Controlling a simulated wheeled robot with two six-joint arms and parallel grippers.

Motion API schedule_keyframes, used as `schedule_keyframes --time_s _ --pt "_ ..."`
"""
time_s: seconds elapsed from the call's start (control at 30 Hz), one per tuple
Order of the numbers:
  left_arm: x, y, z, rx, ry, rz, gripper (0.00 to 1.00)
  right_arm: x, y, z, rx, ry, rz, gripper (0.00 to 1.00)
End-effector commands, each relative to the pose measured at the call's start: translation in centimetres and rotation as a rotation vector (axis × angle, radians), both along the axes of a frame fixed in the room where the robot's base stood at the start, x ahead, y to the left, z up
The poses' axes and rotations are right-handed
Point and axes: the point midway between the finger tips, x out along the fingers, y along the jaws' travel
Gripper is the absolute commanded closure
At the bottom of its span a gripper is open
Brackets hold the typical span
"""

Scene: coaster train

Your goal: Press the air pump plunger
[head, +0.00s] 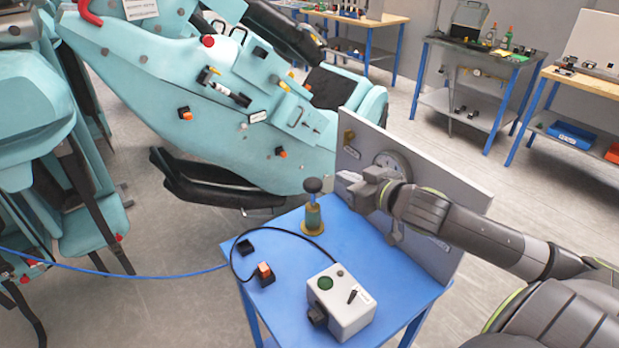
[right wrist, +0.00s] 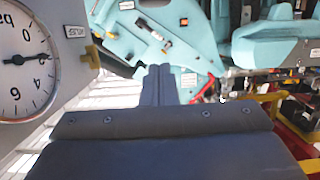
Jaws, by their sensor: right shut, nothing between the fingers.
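The air pump (head: 313,213) is a small green cylinder on a brass-coloured base, standing upright on the blue table. Its plunger (head: 313,186) is raised, with a dark round knob on top. My right gripper (head: 346,183) is shut and empty. In the head view it appears just right of the knob at about its height, apart from it. Its closed fingers also show in the right wrist view (right wrist: 158,78); I cannot make out the pump there. My left gripper is not in view.
A grey panel with a round gauge (head: 393,163) stands behind my right gripper; the gauge (right wrist: 22,75) is close at left in the wrist view. A grey control box (head: 341,303) and a cabled orange switch (head: 265,273) sit on the blue table (head: 395,300). Teal coaster cars (head: 190,90) stand behind.

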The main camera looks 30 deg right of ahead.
Motion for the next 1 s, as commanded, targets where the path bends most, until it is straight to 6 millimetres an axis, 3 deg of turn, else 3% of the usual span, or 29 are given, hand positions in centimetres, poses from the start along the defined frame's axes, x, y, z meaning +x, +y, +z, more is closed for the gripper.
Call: schedule_keyframes --time_s 0.47,1.0 --pt "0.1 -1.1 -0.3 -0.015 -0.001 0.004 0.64 0.7 -0.1 -0.2 0.002 -0.001 -0.004 1.00" --pt "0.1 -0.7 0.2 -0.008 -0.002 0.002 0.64 8.1 0.6 -1.9 0.007 0.000 -0.003 1.00"
